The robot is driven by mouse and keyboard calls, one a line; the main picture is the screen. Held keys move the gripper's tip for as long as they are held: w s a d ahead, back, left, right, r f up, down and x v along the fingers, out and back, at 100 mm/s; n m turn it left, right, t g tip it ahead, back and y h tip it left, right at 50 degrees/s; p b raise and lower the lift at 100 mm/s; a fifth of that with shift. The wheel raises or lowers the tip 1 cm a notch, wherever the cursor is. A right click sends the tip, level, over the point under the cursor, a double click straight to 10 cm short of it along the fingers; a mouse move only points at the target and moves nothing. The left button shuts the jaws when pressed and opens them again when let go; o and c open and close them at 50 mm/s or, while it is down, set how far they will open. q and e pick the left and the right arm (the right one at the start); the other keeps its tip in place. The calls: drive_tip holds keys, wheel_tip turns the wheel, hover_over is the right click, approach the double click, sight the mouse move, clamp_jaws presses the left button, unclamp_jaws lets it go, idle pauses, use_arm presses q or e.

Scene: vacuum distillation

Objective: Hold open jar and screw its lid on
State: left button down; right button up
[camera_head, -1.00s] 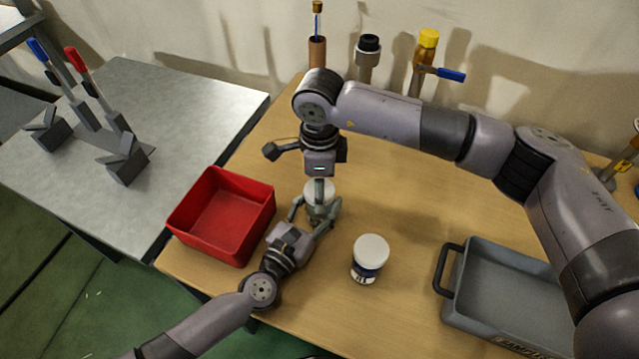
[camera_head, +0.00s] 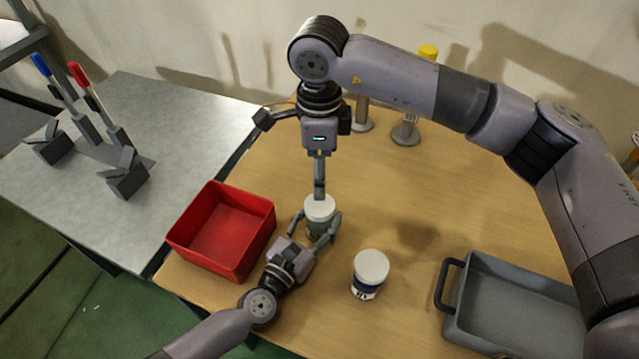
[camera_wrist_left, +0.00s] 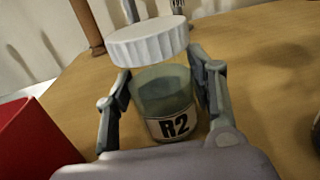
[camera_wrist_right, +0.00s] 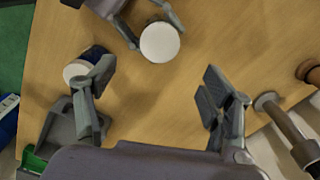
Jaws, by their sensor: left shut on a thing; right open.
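The jar (camera_wrist_left: 166,92) labelled R2 holds greenish contents and has a ribbed white lid (camera_wrist_left: 148,42) sitting on its mouth. How tightly the lid is screwed on cannot be told. My left gripper (camera_head: 322,232) is shut around the jar's body, with one finger on each side, and the jar stands at the table surface in the head view. My right gripper (camera_wrist_right: 155,88) is open and empty, above the lid. The lid's round top shows between and beyond its fingers in the right wrist view (camera_wrist_right: 160,42).
A second white-capped jar (camera_head: 368,274) stands to the right. A red bin (camera_head: 222,232) is at the left and a grey tray (camera_head: 449,290) with a handle at the right. Upright stands (camera_head: 405,132) are at the back. The table between the second jar and the stands is clear.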

drive_tip(key=shift+r, duration=0.95)
use_arm(q)
drive_tip(key=c, duration=0.6)
unclamp_jaws()
drive_tip(key=v, duration=1.2)
drive_tip(key=shift+f, duration=0.1)
